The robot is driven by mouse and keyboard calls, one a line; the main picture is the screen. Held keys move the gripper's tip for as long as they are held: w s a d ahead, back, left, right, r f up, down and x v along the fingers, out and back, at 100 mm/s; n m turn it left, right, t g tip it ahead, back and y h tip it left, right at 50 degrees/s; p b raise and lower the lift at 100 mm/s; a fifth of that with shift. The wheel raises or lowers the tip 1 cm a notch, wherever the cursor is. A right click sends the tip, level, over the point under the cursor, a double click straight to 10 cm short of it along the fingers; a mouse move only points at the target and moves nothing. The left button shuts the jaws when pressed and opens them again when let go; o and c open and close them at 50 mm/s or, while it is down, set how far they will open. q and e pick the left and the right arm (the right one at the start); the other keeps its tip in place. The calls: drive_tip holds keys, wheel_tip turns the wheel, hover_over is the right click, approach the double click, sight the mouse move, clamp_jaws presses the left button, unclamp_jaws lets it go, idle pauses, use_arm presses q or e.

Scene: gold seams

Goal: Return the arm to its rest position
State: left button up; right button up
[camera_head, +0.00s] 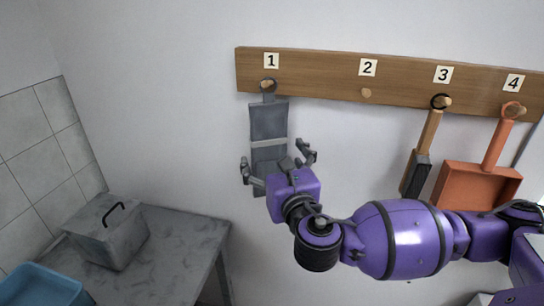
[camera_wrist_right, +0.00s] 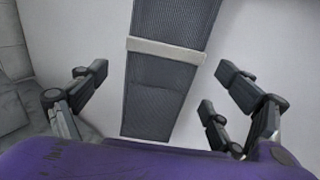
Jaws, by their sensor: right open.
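My right gripper (camera_head: 275,162) is open, with its fingers spread to either side of a grey hanging item (camera_head: 268,120). That item is long, flat and mesh-like with a pale band across it, and it hangs from the peg under label 1. In the right wrist view the item (camera_wrist_right: 165,75) runs between the open fingers (camera_wrist_right: 158,88), with visible gaps on both sides and no finger seen touching it. Its lower end is partly hidden behind my gripper in the head view. My left gripper is not in view.
A wooden peg rail (camera_head: 320,75) is on the wall; peg 2 (camera_head: 366,93) is bare. A wooden-handled brush-like tool (camera_head: 424,150) and an orange dustpan (camera_head: 478,187) hang at right.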

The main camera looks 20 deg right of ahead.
drive_tip(key=s, duration=0.7)
drive_tip(key=w+a+f+m+g+y, duration=0.3)
drive_tip(key=a+f+m+y, duration=0.2)
drive_tip(key=a+f+m, duration=0.35)
drive_tip(key=s+f+m+g+p, duration=0.15)
drive_tip(key=s+f+m, duration=0.35)
drive_tip(key=f+m, duration=0.65)
use_arm(q)
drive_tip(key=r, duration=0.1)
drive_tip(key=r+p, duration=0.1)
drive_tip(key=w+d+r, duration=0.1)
drive_tip(key=shift+p, duration=0.3)
use_arm(e)
drive_tip(key=s+d+f+m+g+h, duration=0.1)
drive_tip(key=s+d+f+m+g, duration=0.1)
drive_tip(key=s+d+f+m, duration=0.2)
drive_tip(key=s+d+f+m+g+h, duration=0.2)
drive_tip(key=s+f+m, duration=0.8)
drive_tip(key=s+f, duration=0.9)
drive_tip(key=s+d+g, duration=0.1)
drive_tip(key=s+d, duration=0.1)
drive_tip(key=s, duration=0.3)
drive_tip(key=shift+s+m, duration=0.2)
drive_tip(key=shift+m, duration=0.2)
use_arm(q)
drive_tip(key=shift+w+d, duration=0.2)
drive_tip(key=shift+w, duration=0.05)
